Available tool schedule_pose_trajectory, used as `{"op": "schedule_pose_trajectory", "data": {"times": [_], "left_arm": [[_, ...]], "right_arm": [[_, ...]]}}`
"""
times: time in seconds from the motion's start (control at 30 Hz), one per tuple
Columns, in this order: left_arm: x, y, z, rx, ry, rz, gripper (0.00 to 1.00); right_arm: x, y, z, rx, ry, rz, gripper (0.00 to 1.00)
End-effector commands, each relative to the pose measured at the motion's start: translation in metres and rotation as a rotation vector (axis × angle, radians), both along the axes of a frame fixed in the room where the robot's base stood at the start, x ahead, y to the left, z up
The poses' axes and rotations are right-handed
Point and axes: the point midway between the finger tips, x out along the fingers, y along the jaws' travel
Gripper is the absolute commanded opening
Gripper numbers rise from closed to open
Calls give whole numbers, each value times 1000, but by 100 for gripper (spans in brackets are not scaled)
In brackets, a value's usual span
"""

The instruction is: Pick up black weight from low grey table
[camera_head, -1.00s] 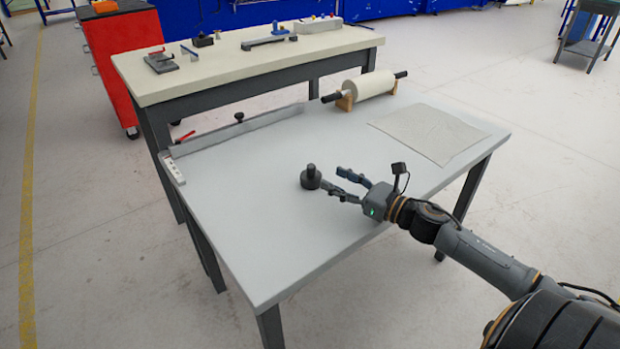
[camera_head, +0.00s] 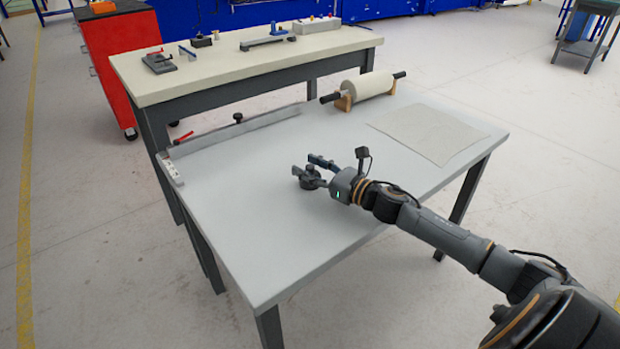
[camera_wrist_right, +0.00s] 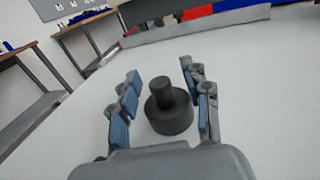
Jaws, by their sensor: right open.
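The black weight (camera_head: 311,183) stands upright on the low grey table (camera_head: 240,215). It is a round disc with a narrower knob on top. In the head view my right gripper (camera_head: 308,170) is at the weight and its fingers partly hide it. In the right wrist view the weight (camera_wrist_right: 169,112) stands between the two open fingers of my right gripper (camera_wrist_right: 162,95), nearer the right finger. A gap shows on the left side; contact on the right cannot be told. My left gripper is not in view.
A roll on wooden supports (camera_head: 368,87) and a pale flat sheet (camera_head: 430,133) lie at the table's back right. A long grey bar (camera_head: 235,131) runs along the back left edge. The left and front of the tabletop are clear.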

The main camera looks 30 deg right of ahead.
Motion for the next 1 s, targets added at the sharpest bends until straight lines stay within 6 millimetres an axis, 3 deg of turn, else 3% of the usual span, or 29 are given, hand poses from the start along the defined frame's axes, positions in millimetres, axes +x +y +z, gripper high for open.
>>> {"op": "schedule_pose_trajectory", "data": {"times": [0.2, 0.43, 1.0], "left_arm": [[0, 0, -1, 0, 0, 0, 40], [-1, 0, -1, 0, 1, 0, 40], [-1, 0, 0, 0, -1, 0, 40]], "right_arm": [[0, 0, 0, 0, 0, 0, 46], [0, 0, 0, 1, 0, 0, 0], [0, 0, 11, -1, -6, 1, 0]]}}
